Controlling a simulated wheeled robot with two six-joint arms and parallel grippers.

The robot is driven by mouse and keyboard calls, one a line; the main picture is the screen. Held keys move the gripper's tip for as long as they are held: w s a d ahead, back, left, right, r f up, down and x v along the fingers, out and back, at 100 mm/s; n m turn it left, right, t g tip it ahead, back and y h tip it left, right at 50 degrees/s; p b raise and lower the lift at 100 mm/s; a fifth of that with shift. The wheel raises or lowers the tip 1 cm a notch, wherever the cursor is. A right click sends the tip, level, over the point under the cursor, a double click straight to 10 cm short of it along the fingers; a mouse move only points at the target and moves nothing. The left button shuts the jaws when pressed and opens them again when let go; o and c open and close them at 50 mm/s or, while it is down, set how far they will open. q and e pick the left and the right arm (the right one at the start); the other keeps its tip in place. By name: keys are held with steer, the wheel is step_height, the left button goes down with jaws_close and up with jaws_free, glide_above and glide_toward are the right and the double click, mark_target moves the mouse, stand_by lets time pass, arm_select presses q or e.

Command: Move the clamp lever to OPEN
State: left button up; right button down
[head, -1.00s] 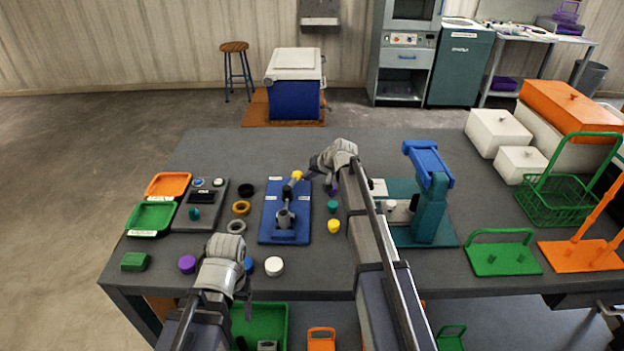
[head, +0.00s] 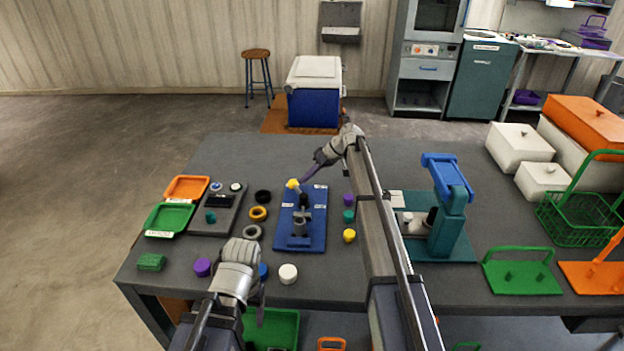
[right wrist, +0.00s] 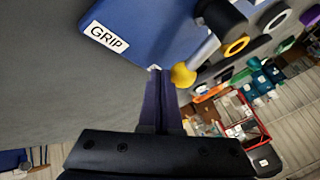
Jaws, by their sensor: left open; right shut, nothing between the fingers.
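The blue clamp plate (head: 315,233) lies on the grey table with white labels and a grey clamp post (head: 299,226). The clamp lever ends in a yellow knob (head: 292,184), which now leans toward the plate's far left corner. My right gripper (head: 301,181) is shut and empty, its purple fingers at the right side of the knob. In the right wrist view the shut fingers (right wrist: 157,75) are close beside the yellow knob (right wrist: 183,75); contact is unclear. A GRIP label (right wrist: 107,36) shows there. My left gripper (head: 258,300) is open near the front edge.
Black, yellow and grey rings (head: 258,213) lie left of the plate. Small knobs (head: 349,235) stand to its right, then a teal press (head: 448,225). A white puck (head: 288,273) and purple puck (head: 202,267) lie near my left gripper.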

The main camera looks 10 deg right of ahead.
steer(key=shift+w+a, duration=0.1)
steer(key=shift+a, duration=0.5)
stand_by(0.3)
steer(key=shift+w, duration=0.15)
